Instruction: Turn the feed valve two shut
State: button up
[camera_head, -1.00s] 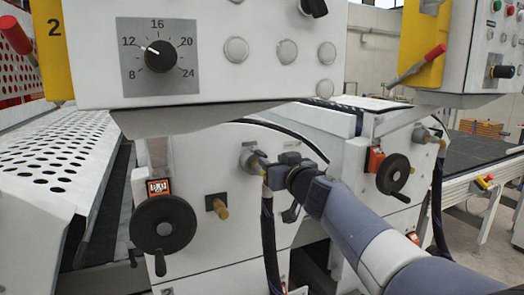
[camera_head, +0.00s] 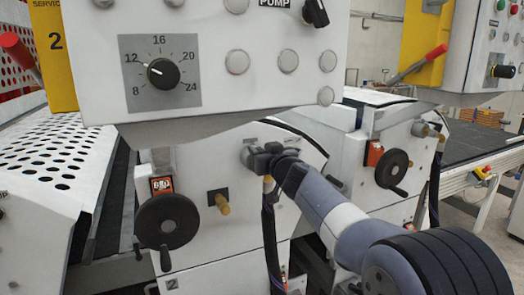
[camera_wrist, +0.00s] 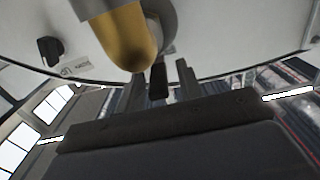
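The feed valve (camera_head: 247,155) is a grey round fitting on the white machine side, left of the middle in the head view. My gripper (camera_head: 260,160) is right at it and covers most of it. In the wrist view a brass outlet (camera_wrist: 125,35) hangs from the grey valve body (camera_wrist: 160,22). A short dark lever (camera_wrist: 158,82) stands between the two fingers of my gripper (camera_wrist: 159,72). Narrow gaps seem to show on both sides of the lever, so the fingers look open around it. Any touching is hard to make out.
A control panel (camera_head: 215,85) with a dial overhangs above the valve. A second handwheel (camera_head: 392,168) is to the right. A dark hose (camera_head: 269,240) hangs below the valve.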

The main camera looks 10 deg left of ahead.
grip_shut()
